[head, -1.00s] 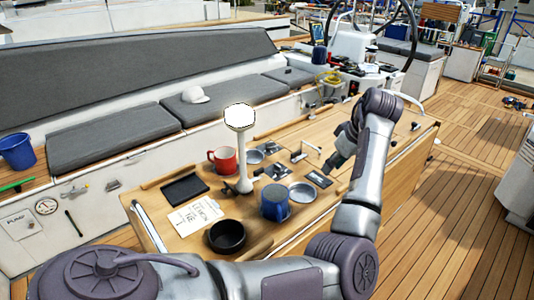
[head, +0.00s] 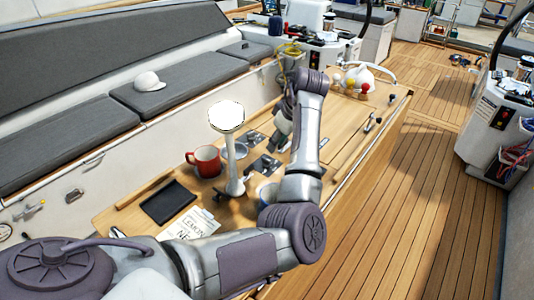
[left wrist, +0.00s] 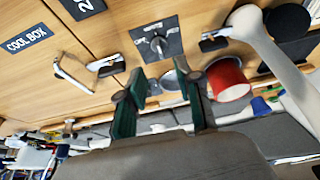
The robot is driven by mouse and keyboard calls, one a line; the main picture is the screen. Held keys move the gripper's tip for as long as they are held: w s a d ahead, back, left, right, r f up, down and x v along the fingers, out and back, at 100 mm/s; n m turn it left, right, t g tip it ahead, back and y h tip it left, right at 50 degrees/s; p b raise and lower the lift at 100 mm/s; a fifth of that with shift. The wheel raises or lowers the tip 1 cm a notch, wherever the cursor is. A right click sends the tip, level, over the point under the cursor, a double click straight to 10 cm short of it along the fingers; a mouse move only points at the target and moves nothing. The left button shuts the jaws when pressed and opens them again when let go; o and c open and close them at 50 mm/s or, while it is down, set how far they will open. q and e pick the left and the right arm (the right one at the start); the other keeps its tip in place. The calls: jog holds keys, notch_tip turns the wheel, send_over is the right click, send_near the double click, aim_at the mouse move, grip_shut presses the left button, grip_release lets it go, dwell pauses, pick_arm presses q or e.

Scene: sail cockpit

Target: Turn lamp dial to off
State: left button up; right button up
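The lamp (head: 226,117) has a glowing white head on a white stand on the wooden table. Beside its base is a dark plate with a dial (head: 263,165). In the left wrist view the dial (left wrist: 157,43) is a metal knob on a square plate with small white lettering that I cannot read surely. My left gripper (head: 279,138) is beyond the dial in the head view. In the left wrist view its green-padded fingers (left wrist: 158,95) are apart with nothing between them, and the dial lies just past the fingertips, apparently untouched. My right gripper is not in view.
A red mug (head: 204,161) stands left of the lamp; it also shows near one finger in the left wrist view (left wrist: 228,81). A blue mug (head: 266,191) is partly hidden by my arm. A black tray (head: 169,202) and a paper card lie in front. Latches flank the plate.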

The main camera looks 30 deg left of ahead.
aim_at(266, 159)
pick_arm(q)
jog(key=x, duration=0.3)
jog(key=p+x, duration=0.1)
jog(key=x, duration=0.3)
jog(key=shift+a+r, duration=0.1)
jog(key=shift+a, duration=0.15)
jog(key=shift+a+f, duration=0.25)
jog(key=shift+f, duration=0.45)
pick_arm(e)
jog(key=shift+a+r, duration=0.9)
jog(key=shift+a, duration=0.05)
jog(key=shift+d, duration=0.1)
pick_arm(q)
grip_shut()
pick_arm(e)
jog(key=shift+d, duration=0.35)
